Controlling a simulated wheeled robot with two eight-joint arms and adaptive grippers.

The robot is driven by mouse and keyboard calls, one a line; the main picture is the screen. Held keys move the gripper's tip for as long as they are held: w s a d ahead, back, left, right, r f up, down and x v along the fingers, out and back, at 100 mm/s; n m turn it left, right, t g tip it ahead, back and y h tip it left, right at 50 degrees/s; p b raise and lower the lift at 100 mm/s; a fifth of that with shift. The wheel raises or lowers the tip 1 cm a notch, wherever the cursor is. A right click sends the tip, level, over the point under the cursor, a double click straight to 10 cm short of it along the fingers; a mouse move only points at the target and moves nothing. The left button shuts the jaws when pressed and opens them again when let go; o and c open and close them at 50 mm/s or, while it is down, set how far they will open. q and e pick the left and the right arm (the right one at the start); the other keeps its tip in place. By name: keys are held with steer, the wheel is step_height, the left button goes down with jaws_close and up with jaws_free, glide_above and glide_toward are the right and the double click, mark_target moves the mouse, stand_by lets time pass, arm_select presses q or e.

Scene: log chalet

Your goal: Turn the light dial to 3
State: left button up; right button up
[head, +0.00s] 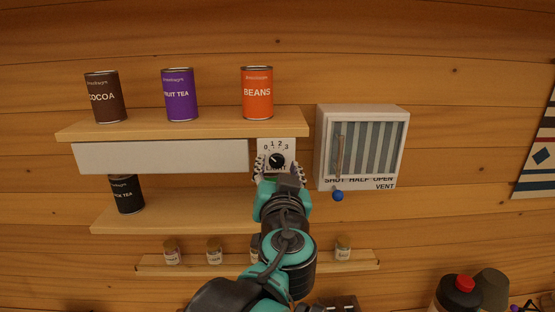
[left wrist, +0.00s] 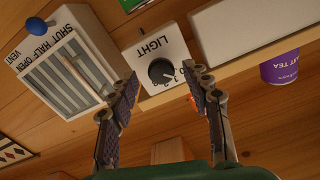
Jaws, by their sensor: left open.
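The light dial (head: 277,160) is a black knob on a white plate marked 0 to 3, at the right end of a white strip under the upper shelf. Its white pointer seems to lean to the upper left, towards the low numbers; the exact mark is unclear. The dial also shows in the left wrist view (left wrist: 161,71), turned nearly upside down. My left gripper (head: 278,171) is open in front of the plate, one finger on each side of the knob. In the left wrist view, the fingers (left wrist: 163,82) are spread and empty.
A vent box (head: 361,147) with a blue knob (head: 338,196) is close on the right. Cans stand on the upper shelf (head: 215,124), including the orange beans can (head: 257,93) above the dial. Small jars stand on the lowest shelf (head: 195,265). Bare log wall surrounds them.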

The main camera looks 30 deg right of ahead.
arm_select(q)
steer(key=shift+w+d, duration=0.35)
steer(key=shift+w, duration=0.3)
jaws_close()
